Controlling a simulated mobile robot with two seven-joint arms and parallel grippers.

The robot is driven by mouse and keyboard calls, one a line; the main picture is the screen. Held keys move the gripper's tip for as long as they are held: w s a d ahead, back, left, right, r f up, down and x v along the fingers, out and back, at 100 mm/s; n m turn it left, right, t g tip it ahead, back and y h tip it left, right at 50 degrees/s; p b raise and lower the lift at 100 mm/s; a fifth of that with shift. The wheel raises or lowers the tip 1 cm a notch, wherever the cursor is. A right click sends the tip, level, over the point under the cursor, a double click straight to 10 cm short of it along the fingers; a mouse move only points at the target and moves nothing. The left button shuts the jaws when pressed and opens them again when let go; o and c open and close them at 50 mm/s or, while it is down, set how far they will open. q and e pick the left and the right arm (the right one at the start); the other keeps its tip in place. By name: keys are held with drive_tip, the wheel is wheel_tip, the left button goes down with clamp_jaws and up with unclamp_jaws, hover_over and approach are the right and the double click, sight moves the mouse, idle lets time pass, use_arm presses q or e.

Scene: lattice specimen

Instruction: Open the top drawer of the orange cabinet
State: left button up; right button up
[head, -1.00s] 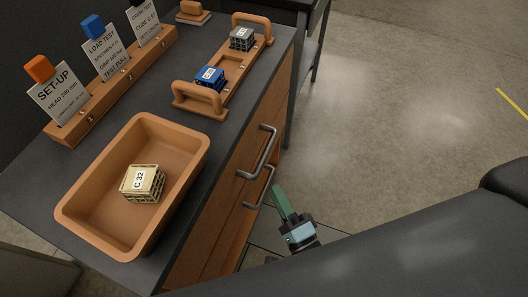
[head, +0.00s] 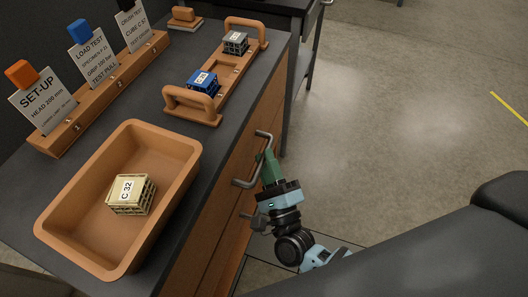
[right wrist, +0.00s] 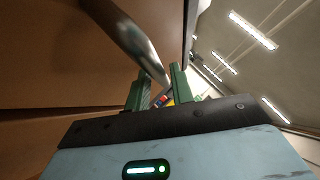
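The orange cabinet (head: 218,185) stands under the dark worktop, and its drawer fronts look flush. The top drawer's grey bar handle (head: 242,184) sticks out from the front; a lower handle (head: 245,216) is partly hidden behind my right wrist. My right gripper (head: 268,155) has its green fingers at the top handle, covering part of it. In the right wrist view the fingers (right wrist: 158,80) stand apart, and the handle (right wrist: 132,38) runs down toward the gap between them. Whether they touch it, I cannot tell. My left gripper is out of view.
On the worktop (head: 180,143) are an orange tray (head: 58,217) holding a tan lattice cube (head: 132,196), a handled rack (head: 222,87) with a blue cube (head: 202,80) and a grey cube (head: 236,43), and a card holder (head: 97,97). Floor (head: 390,130) right of the cabinet is clear.

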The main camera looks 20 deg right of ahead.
drive_tip(key=shift+x, duration=1.05)
clamp_jaws()
drive_tip(key=s+d, duration=1.6)
drive_tip(key=d, duration=0.4)
drive_tip(key=shift+d+p, duration=0.25)
drive_tip(key=shift+p, duration=0.05)
unclamp_jaws()
